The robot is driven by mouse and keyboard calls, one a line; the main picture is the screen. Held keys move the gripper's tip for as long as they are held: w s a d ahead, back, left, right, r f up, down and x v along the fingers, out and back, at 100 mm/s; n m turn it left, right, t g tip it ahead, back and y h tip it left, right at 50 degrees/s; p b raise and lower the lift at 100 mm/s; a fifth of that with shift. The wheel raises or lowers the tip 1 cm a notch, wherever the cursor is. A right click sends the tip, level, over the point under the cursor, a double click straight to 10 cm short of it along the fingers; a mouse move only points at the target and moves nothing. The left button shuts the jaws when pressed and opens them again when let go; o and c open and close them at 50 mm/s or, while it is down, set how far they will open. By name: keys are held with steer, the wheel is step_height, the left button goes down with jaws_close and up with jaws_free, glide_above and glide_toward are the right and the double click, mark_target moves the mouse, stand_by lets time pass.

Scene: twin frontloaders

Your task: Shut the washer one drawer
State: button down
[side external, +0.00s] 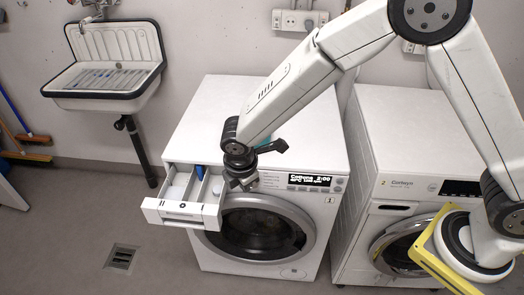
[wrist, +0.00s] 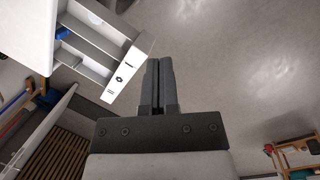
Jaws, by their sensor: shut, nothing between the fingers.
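Washer one (side external: 255,125) is the left white machine, marked with a 1. Its detergent drawer (side external: 182,214) is pulled out at the top left of its front, showing open compartments and a blue part inside. In the wrist view the drawer (wrist: 127,69) is at the upper left, its front panel facing toward the lower right. My gripper (side external: 243,184) is shut and empty, just right of the drawer in the side view. In the wrist view its fingers (wrist: 158,84) are beside the drawer front, with a small gap visible between them in the picture; contact cannot be told.
Washer two (side external: 410,150), marked 2, stands to the right with its drawer closed. A wall sink (side external: 108,65) is at the back left. Open floor with a drain (side external: 121,258) lies left of washer one. A wooden slatted item (wrist: 55,155) shows at the wrist view's lower left.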

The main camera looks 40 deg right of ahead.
mark_target(211, 227)
steer(key=a+f+n, duration=0.3)
steer(key=a+n, duration=0.1)
steer(key=a, duration=0.3)
steer(key=a+f+n+t+h, duration=0.1)
steer(key=a+f+n, duration=0.3)
steer(key=a+n, duration=0.1)
steer(key=shift+a+f+t+h, duration=0.3)
steer(key=shift+a, duration=0.6)
steer(key=shift+w+d+f, duration=0.9)
steer(key=shift+f, duration=0.65)
steer(key=shift+w+d+f, duration=0.85)
steer(key=shift+d+f, duration=0.1)
steer(key=shift+f, duration=0.6)
steer(key=shift+w+d+f, duration=0.9)
steer(key=shift+f, duration=0.65)
steer(key=w+d, duration=1.3)
steer(key=shift+w+d, duration=0.1)
steer(key=shift+d, duration=0.15)
